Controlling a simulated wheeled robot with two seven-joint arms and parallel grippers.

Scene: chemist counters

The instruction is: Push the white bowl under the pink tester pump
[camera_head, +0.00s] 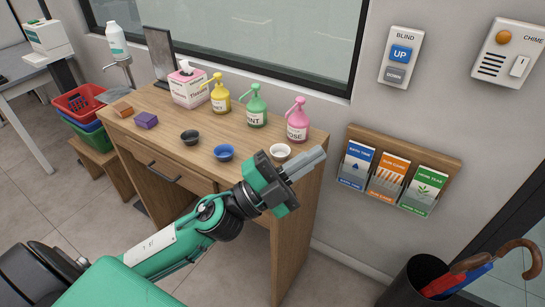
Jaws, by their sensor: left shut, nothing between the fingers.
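The pink tester pump (298,121) stands upright at the right end of the wooden counter, near the wall. The white bowl (280,152) sits in front of it and a little to its left, with a small gap between them. My left gripper (318,155) is shut and empty. It reaches over the counter's front right corner, its fingertips just right of the white bowl in the picture. Whether it touches the bowl cannot be told; the gripper body covers the counter in front of the bowl. My right gripper is not in view.
A green pump (257,106) and a yellow pump (220,94) stand left of the pink one. A blue bowl (224,153) and a black bowl (190,138) sit left of the white bowl. A leaflet rack (440,153) hangs on the wall at right.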

